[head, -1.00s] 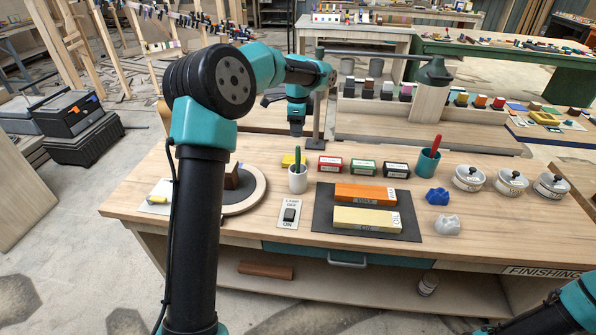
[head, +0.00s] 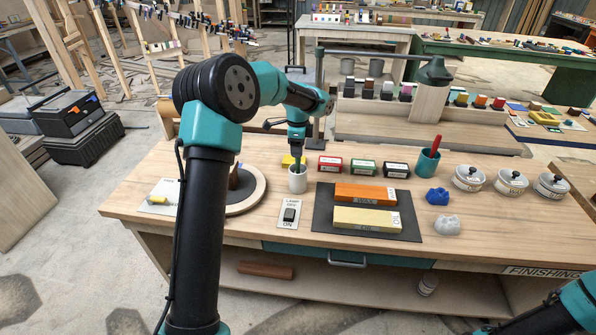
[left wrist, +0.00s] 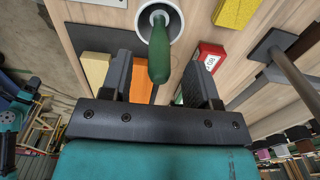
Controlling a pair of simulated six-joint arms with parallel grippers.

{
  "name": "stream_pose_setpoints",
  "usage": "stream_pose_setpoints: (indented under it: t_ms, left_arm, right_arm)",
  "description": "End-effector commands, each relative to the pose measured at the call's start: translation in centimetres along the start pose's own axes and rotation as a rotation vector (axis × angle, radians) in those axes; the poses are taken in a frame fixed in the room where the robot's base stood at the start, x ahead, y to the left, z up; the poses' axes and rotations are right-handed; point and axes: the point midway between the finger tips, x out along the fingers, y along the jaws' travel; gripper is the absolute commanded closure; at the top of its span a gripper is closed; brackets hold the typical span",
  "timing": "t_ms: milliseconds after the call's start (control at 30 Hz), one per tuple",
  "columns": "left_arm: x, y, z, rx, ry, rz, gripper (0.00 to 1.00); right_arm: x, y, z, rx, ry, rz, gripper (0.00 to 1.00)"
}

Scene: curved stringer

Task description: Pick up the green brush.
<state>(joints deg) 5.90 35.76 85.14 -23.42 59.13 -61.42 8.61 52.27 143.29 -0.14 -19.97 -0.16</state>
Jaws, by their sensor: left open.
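The green brush (left wrist: 159,50) stands handle up in a white cup (head: 298,181) on the wooden workbench. The cup's rim also shows at the top of the left wrist view (left wrist: 177,24). My left gripper (head: 298,157) is right above the cup in the head view and hides most of the brush there. In the left wrist view my left gripper (left wrist: 159,75) is open, with the brush handle between its two fingers and a gap visible on each side. My right gripper is out of view; only part of my right arm shows at the lower right.
A yellow block (head: 288,160) lies just behind the cup, and a red box (head: 330,164) is to its right. A switch plate (head: 289,214) lies in front. Sharpening stones (head: 366,218) lie on a dark mat to the right. A teal cup (head: 427,163) holds a red-handled tool.

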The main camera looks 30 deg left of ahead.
Motion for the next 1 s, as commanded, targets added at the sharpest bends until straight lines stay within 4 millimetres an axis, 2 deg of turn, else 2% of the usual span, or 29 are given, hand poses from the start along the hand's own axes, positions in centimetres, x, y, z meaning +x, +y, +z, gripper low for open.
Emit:
stream_pose_setpoints:
  t_ms: [100, 233, 700, 767, 1000]
  left_arm:
    - [1.8, 0.1, 0.0, 0.000, 0.000, 0.003, 0.45]
    - [2.8, 0.1, 0.0, -0.001, 0.000, 0.000, 0.45]
    - [2.9, 0.1, 0.0, 0.000, 0.000, 0.000, 0.45]
    - [2.9, 0.1, 0.0, 0.000, 0.000, 0.000, 0.48]
    - [2.9, 0.1, 0.0, 0.000, 0.000, 0.000, 0.72]
  right_arm:
    - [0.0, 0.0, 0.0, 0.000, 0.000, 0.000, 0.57]
    - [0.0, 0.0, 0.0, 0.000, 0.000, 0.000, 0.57]
    - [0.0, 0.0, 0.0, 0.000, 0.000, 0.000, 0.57]
    - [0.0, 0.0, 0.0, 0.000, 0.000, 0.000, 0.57]
    - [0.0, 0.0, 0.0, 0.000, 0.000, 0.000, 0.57]
